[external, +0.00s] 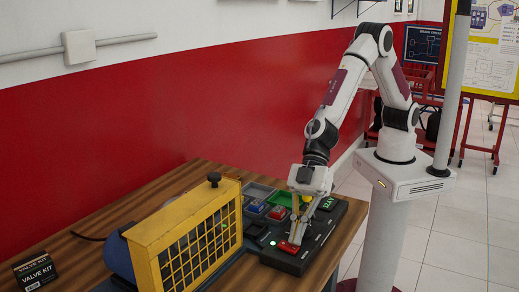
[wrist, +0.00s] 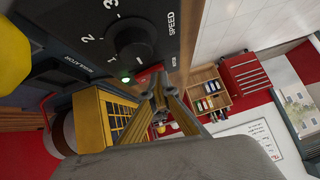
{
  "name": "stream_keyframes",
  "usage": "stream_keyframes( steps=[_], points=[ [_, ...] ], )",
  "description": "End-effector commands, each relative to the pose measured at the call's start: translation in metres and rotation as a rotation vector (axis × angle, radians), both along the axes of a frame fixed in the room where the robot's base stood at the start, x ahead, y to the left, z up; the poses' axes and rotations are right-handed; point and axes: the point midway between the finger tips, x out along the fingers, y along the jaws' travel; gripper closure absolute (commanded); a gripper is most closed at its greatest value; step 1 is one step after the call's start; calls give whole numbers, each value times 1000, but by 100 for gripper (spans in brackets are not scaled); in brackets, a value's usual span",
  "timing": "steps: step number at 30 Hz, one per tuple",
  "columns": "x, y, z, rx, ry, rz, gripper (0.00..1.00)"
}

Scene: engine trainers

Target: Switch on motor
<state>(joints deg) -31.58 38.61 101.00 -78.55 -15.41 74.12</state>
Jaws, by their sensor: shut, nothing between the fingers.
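The black control box (external: 318,236) sits on the wooden table's right end. A red switch (external: 289,247) is on its top near the front edge, with a small green light (external: 272,243) beside it. In the wrist view the red switch (wrist: 149,74) is partly hidden behind my fingertips, and the green light (wrist: 125,78) glows near a black speed knob (wrist: 132,42). My gripper (external: 297,232) is shut and empty, pointing down at the red switch. Its fingertips (wrist: 159,84) meet close to the switch; I cannot tell whether they touch it. The blue motor (external: 118,252) is mostly hidden behind the yellow cage.
The yellow cage (external: 190,245) with a black knob on top stands left of the control box. Grey trays (external: 257,190) with coloured parts lie behind the box. A valve kit box (external: 35,271) is at the table's left. The red wall runs behind.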

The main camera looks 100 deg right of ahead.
Motion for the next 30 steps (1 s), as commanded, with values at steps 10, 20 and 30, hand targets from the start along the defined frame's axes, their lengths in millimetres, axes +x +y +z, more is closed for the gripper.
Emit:
stream_keyframes(
  steps=[10, 20, 30],
  points=[
    [8, -8, 3, -1, 0, -1, 100],
    [9, -9, 4, 0, -1, 1, 100],
    [8, -8, 7, 0, -1, 1, 100]
  ],
)
